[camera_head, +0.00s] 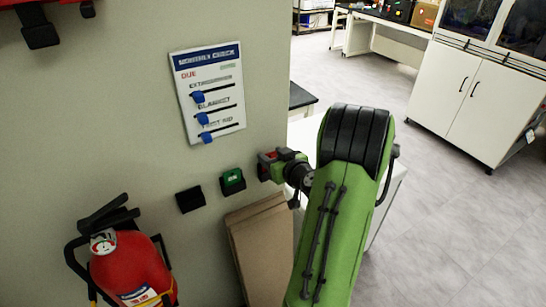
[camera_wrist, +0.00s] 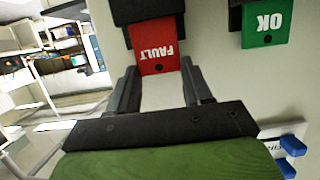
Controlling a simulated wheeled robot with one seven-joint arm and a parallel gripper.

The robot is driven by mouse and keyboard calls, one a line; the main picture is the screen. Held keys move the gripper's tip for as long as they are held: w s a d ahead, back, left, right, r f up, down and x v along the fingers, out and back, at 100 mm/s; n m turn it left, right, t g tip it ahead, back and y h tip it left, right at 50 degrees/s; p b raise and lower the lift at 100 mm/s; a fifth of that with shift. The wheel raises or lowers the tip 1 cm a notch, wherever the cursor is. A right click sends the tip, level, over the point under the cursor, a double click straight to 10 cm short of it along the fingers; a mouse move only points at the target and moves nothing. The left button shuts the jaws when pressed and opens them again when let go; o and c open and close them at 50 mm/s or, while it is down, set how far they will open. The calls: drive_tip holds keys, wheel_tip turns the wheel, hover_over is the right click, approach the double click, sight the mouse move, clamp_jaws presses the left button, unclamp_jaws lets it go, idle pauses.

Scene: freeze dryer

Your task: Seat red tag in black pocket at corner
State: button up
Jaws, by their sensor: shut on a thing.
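The red tag (camera_wrist: 158,52), marked FAULT, is between the two fingertips of my gripper (camera_wrist: 160,68) in the wrist view. My gripper is shut on its sides. The tag's far end meets the black pocket (camera_wrist: 146,10) on the wall; how deep it sits inside, I cannot tell. In the head view my gripper (camera_head: 273,164) is at the wall's corner, with a little of the red tag (camera_head: 270,156) showing. It mostly hides the corner pocket there.
A green OK tag (camera_head: 233,179) sits in a neighbouring pocket, and an empty black pocket (camera_head: 190,199) is left of it. A checklist board (camera_head: 208,90) with blue sliders hangs above. A red extinguisher (camera_head: 130,268) is lower left; brown panels (camera_head: 258,245) lean below.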

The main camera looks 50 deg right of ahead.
drive_tip(key=shift+f+b, duration=0.45)
drive_tip(key=shift+b, duration=0.4)
drive_tip(key=o, duration=1.1)
drive_tip(key=shift+c, duration=0.2)
drive_tip(key=shift+b+v, duration=0.6)
drive_tip(key=shift+v, duration=0.15)
drive_tip(key=b+v, duration=0.2)
drive_tip(key=v, duration=0.2)
drive_tip(key=shift+s+r, duration=0.15)
drive_tip(key=shift+s, duration=0.1)
